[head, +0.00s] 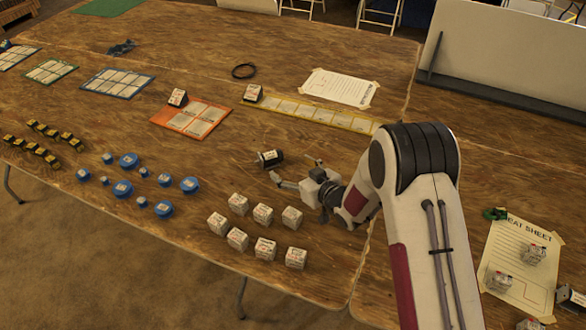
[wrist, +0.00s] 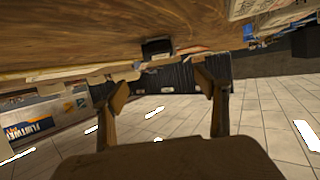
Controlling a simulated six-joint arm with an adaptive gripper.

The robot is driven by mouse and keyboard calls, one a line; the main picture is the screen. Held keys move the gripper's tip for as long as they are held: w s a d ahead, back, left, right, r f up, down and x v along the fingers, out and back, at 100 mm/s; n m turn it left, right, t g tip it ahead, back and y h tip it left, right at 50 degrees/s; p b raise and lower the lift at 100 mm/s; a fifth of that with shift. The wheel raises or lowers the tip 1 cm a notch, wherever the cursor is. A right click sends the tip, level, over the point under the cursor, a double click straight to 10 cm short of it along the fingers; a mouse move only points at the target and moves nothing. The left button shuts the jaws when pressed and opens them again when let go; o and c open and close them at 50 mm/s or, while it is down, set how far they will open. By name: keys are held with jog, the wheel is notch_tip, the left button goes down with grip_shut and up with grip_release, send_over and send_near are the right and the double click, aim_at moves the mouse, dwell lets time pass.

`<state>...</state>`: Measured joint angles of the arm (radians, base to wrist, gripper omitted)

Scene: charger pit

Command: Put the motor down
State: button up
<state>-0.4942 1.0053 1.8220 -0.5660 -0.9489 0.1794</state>
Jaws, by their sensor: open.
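The motor (head: 268,158), a dark cylinder with a pale marking, lies on its side on the wooden table near the middle of the head view. A dark shape against the table in the wrist view (wrist: 157,47) appears to be the same motor. My gripper (head: 296,169) is just right of the motor, low over the table, with its fingers spread. In the wrist view the two fingers (wrist: 163,88) stand well apart with nothing between them. The motor appears beyond the fingertips, apart from them.
Several white blocks (head: 264,214) stand in front of my gripper. Several blue discs (head: 129,160) and yellow-black pieces (head: 44,143) lie left. An orange-framed sheet (head: 190,130) and a yellow strip (head: 312,116) lie behind. A cheat sheet (head: 505,265) lies right. Bare table surrounds the motor.

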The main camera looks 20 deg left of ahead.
dwell(0.7)
jog(key=w+d+r+m+t+h, duration=0.1)
jog(key=w+d+r+h, duration=0.1)
jog(key=d+r, duration=0.5)
jog(key=w+d+r+m+t+h, duration=0.1)
jog(key=w+d+r+m+h, duration=0.15)
jog(key=d+r, duration=0.45)
jog(key=s+d+r+m+h, duration=0.1)
jog(key=s+d+r+h, duration=0.15)
jog(key=d+r, duration=0.35)
jog(key=s+d+r+m+h, duration=0.1)
jog(key=s+d+r+h, duration=0.2)
jog(key=d, duration=0.6)
jog(key=s+d+r+m, duration=0.2)
jog(key=s+d+r, duration=0.3)
jog(key=s+d, duration=0.25)
jog(key=s+d+m+g, duration=0.2)
jog(key=s+d, duration=0.1)
jog(key=s, duration=1)
jog(key=s+d+m+g+h, duration=0.1)
jog(key=s+d, duration=0.3)
jog(key=s, duration=0.9)
jog(key=shift+s+d+f+m+g+h, duration=0.15)
jog(key=shift+s+d+m+g+h, duration=0.2)
jog(key=shift+g, duration=0.25)
